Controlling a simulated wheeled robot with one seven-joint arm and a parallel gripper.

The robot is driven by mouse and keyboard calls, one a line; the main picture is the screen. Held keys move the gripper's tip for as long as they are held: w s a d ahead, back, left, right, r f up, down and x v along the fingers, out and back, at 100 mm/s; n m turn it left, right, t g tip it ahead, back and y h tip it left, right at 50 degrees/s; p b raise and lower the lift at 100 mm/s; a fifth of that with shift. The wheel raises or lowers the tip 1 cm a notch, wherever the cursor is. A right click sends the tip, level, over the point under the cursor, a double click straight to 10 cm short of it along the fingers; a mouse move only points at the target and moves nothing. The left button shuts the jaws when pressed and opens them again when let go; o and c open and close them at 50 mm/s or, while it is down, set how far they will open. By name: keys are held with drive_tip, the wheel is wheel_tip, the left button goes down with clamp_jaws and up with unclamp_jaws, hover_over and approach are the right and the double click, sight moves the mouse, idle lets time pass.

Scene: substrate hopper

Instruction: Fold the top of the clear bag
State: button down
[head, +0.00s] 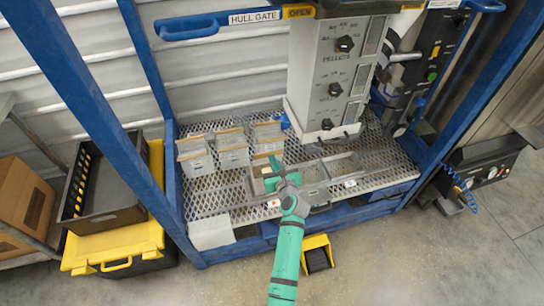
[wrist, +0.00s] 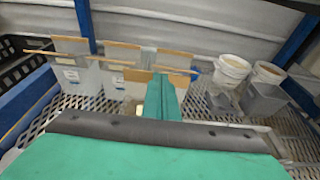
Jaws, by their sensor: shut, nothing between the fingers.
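Several pale, greyish bags with brown strips along their tops stand on the mesh bench: a left one (head: 195,160), a middle one (head: 232,157) and a right one (head: 268,145). I cannot tell which is the clear bag. In the wrist view they stand ahead, with a left bag (wrist: 75,77) and a middle bag (wrist: 121,82) showing white labels. My green gripper (head: 276,174) is over the bench, in front of the right bag in the head view. It is shut and empty. In the wrist view my gripper (wrist: 164,85) hides part of the bags behind it.
Shallow metal trays (head: 342,166) lie on the mesh bench (head: 215,195), right of my gripper. A grey hopper column (head: 333,75) stands behind. Blue frame posts (head: 75,65) flank the bench.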

wheel_tip(320, 180, up, 9)
drive_tip(key=s, duration=0.1)
drive_tip(key=s+d+f+n+h, duration=0.15)
drive_tip(key=s+f+n, duration=0.25)
drive_tip(key=s, duration=0.5)
drive_tip(key=s+d+f+n+h, duration=0.1)
drive_tip(key=s+d+f+n, duration=0.3)
drive_tip(key=s, duration=0.5)
drive_tip(key=s+d+f+n+h, duration=0.15)
drive_tip(key=s+f+n, duration=0.3)
drive_tip(key=s, duration=0.45)
drive_tip(key=s+r+n, duration=0.4)
drive_tip(key=s+n, duration=0.2)
drive_tip(key=s, duration=0.3)
drive_tip(key=s+a+r+n+h, duration=0.1)
drive_tip(key=s+r+n, duration=0.3)
drive_tip(key=s+n, duration=0.3)
drive_tip(key=s+a+r+n+t, duration=0.1)
drive_tip(key=s+r+n, duration=0.3)
drive_tip(key=s, duration=0.7)
drive_tip(key=n, duration=0.2)
drive_tip(key=shift+s+n, duration=0.15)
drive_tip(key=shift+n, duration=0.2)
drive_tip(key=shift+a, duration=0.1)
